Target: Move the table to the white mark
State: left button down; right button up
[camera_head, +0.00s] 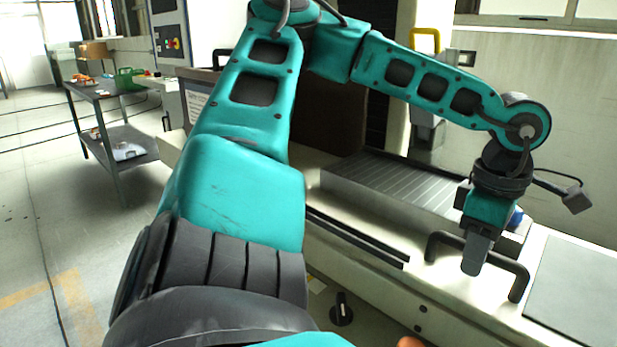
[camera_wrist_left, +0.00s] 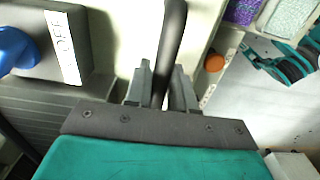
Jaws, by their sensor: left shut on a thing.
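A dark U-shaped handle (camera_head: 516,284) stands on the pale front part of the machine, which carries a grooved grey table plate (camera_head: 385,186). My left gripper (camera_head: 474,266) points down over the middle of the handle. In the left wrist view, the two fingers of the gripper (camera_wrist_left: 161,88) are closed around the dark handle bar (camera_wrist_left: 172,38). A grey block with a white lettered strip (camera_wrist_left: 63,47) is left of the handle there. I cannot make out for sure which white patch is the mark.
A blue rounded part (camera_wrist_left: 14,48) sits beside the grey block. An orange knob (camera_wrist_left: 214,62) is right of the handle. A flat grey plate (camera_head: 575,290) lies on the machine at the right. A grey side table (camera_head: 115,158) stands at the left, with open floor before it.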

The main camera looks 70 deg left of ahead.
aim_at(457, 238)
pick_arm(q)
jog(key=shift+a, duration=0.2)
jog(key=shift+s+a, duration=0.2)
jog(key=shift+a, duration=0.1)
jog(key=shift+s+a, duration=0.3)
jog(key=shift+a, duration=0.2)
jog(key=shift+s+a, duration=0.25)
jog(key=shift+a, duration=0.2)
jog(key=shift+c, duration=0.4)
grip_release()
jog(key=shift+r, duration=0.1)
jog(key=shift+r+p, duration=2.8)
jog(key=shift+r, duration=1.15)
